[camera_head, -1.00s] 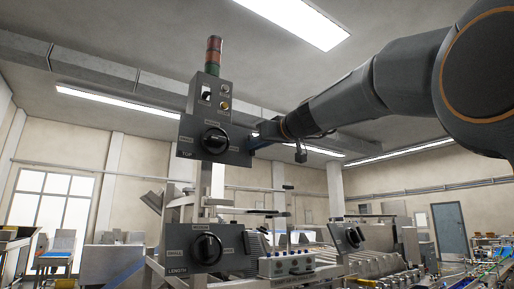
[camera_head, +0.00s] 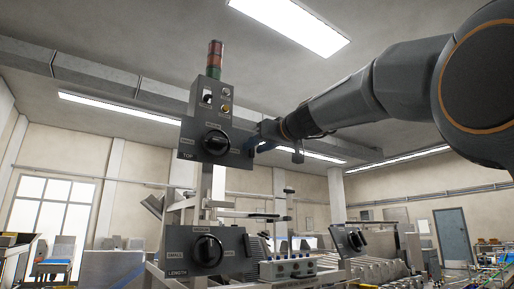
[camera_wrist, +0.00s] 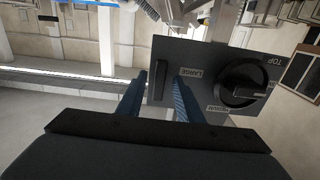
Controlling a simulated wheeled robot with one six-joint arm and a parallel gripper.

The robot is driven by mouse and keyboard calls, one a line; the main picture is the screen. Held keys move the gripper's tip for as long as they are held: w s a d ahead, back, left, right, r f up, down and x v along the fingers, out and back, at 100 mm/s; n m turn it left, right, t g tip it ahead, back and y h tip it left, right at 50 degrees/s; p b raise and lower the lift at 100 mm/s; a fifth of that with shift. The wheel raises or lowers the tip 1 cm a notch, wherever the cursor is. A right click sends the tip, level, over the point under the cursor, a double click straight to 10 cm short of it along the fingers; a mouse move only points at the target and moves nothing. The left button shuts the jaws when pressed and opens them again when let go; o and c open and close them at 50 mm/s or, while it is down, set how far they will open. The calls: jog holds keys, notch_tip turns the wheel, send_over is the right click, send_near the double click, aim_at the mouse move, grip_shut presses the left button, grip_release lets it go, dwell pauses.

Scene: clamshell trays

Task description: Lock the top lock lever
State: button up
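The dark TOP panel (camera_head: 187,141) stands on a post left of centre in the head view, with a round black knob (camera_head: 215,142) on its face. The panel (camera_wrist: 215,60) also shows in the wrist view, upside down, with the knob (camera_wrist: 240,82) at right. A slim black bar, seemingly the lock lever (camera_wrist: 160,82), is at the panel's left edge there. My gripper (camera_wrist: 158,85) is open, its two blue fingers apart on either side of the lever in the picture. I cannot tell whether they touch it. In the head view my gripper (camera_head: 257,143) is at the panel's right edge, covering the lever.
A LENGTH panel (camera_head: 177,258) with another knob is lower on the machine, and a further knob panel (camera_head: 349,241) is at right. A button box (camera_head: 288,268) sits between them. A red and green light tower (camera_head: 215,60) rises above the TOP panel.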

jog(key=b+v, duration=0.4)
jog(key=v, duration=0.3)
jog(key=shift+s+d, duration=0.2)
jog(key=shift+s, duration=0.1)
dwell(0.3)
jog(key=w+d+f+m+g+h, duration=0.1)
jog(key=d+f+m+g+h, duration=0.1)
jog(key=f, duration=1.2)
jog(key=w+d+f+m+g+h, duration=0.1)
jog(key=d+f+g+h, duration=0.15)
jog(key=f, duration=1.25)
jog(key=w+d+f+m+g+h, duration=0.2)
jog(key=d+f, duration=0.1)
jog(key=f, duration=1.1)
jog(key=s+d+f+g+h, duration=0.1)
jog(key=s+d+f+g, duration=0.2)
jog(key=s+f, duration=1.1)
jog(key=s+d+f+m+g+h, duration=0.1)
jog(key=s+d+f+g, duration=0.3)
jog(key=s+f, duration=1.1)
notch_tip(320, 180, down, 8)
jog(key=shift+d+r+m+h, duration=0.1)
jog(key=shift+d+m+h, duration=0.2)
jog(key=shift+d+h, duration=0.35)
